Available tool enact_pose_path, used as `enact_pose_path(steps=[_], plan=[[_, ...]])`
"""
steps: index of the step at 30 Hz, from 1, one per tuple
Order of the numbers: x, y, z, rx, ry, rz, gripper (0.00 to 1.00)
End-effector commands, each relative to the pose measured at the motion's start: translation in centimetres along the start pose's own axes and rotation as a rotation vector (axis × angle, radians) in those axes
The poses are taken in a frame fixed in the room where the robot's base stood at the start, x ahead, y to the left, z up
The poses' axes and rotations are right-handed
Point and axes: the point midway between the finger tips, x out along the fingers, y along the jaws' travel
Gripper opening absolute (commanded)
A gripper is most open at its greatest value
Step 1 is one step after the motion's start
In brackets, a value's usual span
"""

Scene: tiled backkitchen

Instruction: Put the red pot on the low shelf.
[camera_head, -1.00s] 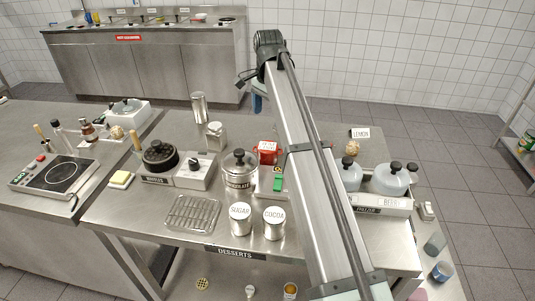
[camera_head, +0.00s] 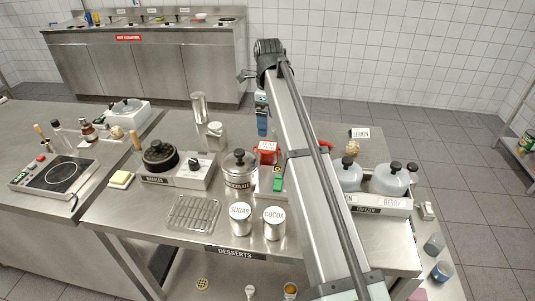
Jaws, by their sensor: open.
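The red pot (camera_head: 267,148) stands on the steel counter, behind the chocolate canister. My arm hides its middle, and a bit of red (camera_head: 325,146) shows on the arm's other side. My gripper (camera_head: 262,131) hangs from the arm's far end, above and just behind the pot's left part in the picture. The jaws are open and nothing shows in them. A low shelf (camera_head: 225,281) lies under the counter below the "DESSERTS" label, largely hidden by the counter top.
The chocolate canister (camera_head: 240,172) and a green-topped item (camera_head: 278,181) stand close in front of the pot. Sugar (camera_head: 240,220) and cocoa (camera_head: 274,223) tins stand near the front edge. Small items, including an orange-topped jar (camera_head: 290,290), occupy the low shelf. Lidded tubs (camera_head: 391,180) stand right.

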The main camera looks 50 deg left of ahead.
Motion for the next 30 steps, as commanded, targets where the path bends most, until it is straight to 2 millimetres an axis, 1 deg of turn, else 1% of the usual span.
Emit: enact_pose_path(steps=[1,6,9,12,19,27,30], plan=[[1.0,0.1,-0.1,-0.001,0.001,0.002,1.00],[4.0,0.2,-0.1,-0.001,0.001,0.002,1.00],[5.4,0.1,-0.1,-0.002,0.001,0.001,1.00],[6.2,0.1,0.0,-0.002,0.001,0.001,1.00],[7.4,0.1,0.0,-0.002,0.001,0.001,1.00],[10.8,0.2,0.1,-0.002,0.001,0.002,1.00],[11.5,0.2,0.1,-0.002,0.000,0.001,1.00]])
